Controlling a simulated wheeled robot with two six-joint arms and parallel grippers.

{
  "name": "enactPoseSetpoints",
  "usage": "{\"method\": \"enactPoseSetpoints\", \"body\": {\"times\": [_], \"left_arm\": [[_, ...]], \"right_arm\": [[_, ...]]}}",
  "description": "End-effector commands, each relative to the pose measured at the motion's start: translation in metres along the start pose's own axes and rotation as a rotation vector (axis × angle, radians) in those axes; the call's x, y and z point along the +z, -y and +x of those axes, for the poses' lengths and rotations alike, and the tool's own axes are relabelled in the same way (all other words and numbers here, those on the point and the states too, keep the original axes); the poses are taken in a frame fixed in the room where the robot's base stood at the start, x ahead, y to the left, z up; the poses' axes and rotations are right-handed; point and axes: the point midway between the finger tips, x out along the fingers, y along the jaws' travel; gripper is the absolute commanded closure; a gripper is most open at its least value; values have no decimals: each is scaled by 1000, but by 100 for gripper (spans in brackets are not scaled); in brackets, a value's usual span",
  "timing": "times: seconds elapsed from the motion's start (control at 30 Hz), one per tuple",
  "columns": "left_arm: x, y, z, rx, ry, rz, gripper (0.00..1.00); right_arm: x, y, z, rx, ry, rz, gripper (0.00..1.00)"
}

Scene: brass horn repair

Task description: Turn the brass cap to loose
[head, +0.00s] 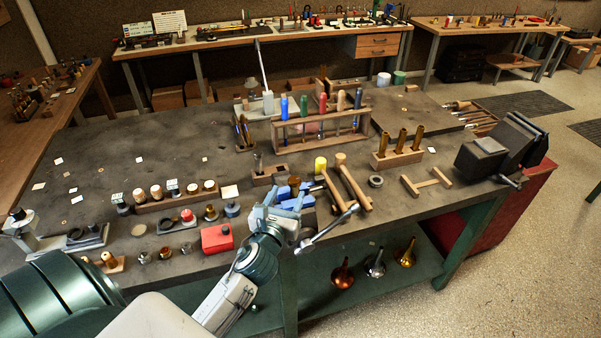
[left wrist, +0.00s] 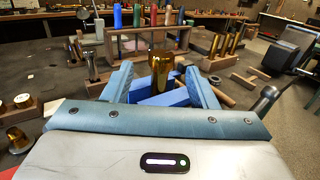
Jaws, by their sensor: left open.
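The brass cap (left wrist: 162,70) shows in the left wrist view as a shiny gold cylinder with a wider rim on top. It stands upright above blue blocks (left wrist: 165,98), between my left gripper's fingers. My left gripper (left wrist: 161,84) is open, with one finger on each side of the cap and visible gaps. In the head view, the left gripper (head: 277,208) is at the bench's front edge beside the blue blocks (head: 291,202). The cap's lower part and its threads cannot be made out. My right gripper is not in view.
A red box (head: 217,238) stands to the left. A tool rack (head: 320,130) and black vise (head: 500,150) stand farther off.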

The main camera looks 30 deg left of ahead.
Motion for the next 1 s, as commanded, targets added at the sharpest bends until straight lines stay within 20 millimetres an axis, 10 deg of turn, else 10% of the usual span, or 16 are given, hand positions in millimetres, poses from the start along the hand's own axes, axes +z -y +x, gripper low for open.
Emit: {"method": "enactPoseSetpoints", "body": {"times": [0.4,0.83,1.0], "left_arm": [[3,0,73,0,1,-1,47],[0,0,84,-1,-1,-2,47],[0,0,83,-1,-1,-2,79]], "right_arm": [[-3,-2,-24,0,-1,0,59],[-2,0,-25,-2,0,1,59],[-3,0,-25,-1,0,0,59]]}}
